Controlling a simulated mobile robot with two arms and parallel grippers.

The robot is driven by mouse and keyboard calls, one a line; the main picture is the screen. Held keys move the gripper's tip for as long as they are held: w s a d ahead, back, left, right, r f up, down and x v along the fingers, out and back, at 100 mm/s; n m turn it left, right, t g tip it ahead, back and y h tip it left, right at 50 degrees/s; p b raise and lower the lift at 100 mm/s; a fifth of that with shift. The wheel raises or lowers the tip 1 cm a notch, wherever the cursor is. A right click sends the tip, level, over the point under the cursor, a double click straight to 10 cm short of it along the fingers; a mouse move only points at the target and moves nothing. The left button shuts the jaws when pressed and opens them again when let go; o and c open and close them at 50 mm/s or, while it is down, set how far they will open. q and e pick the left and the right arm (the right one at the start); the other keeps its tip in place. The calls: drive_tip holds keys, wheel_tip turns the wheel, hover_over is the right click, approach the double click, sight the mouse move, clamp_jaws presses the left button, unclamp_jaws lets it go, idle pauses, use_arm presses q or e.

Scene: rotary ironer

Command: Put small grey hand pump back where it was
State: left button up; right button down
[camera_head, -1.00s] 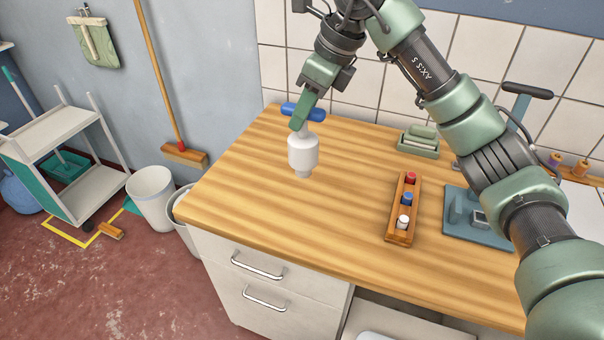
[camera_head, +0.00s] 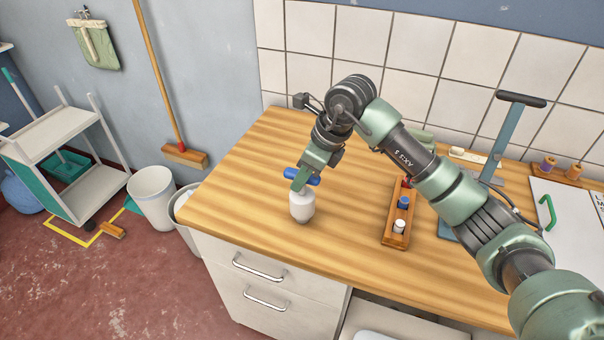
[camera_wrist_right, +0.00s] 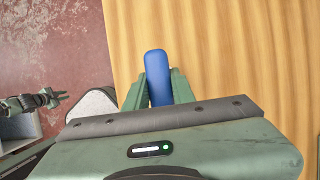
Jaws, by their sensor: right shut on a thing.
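The small hand pump (camera_head: 302,206) has a pale grey-white body and a blue crossbar handle (camera_head: 311,177). My right gripper (camera_head: 301,181) is shut on this handle and holds the pump upright over the left part of the wooden worktop. The pump's base is at or just above the wood; I cannot tell whether it touches.
A wooden rack (camera_head: 397,216) with red, blue and white-topped pieces stands right of the pump. A blue-grey tool with a tall handle (camera_head: 507,135) is behind my right arm. The worktop (camera_head: 250,190) left of the pump is clear up to its edge. White bins stand below.

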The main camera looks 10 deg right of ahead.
drive_tip(key=shift+f, duration=0.1)
drive_tip(key=c, duration=1.2)
unclamp_jaws()
drive_tip(key=shift+r, duration=0.25)
drive_tip(key=b+v, duration=0.2)
drive_tip(key=v, duration=0.8)
drive_tip(key=shift+d+r+b, duration=0.1)
drive_tip(key=shift+r+b, duration=0.1)
drive_tip(key=shift+b, duration=0.1)
drive_tip(key=shift+s+d+r, duration=0.2)
drive_tip(key=shift+r, duration=0.45)
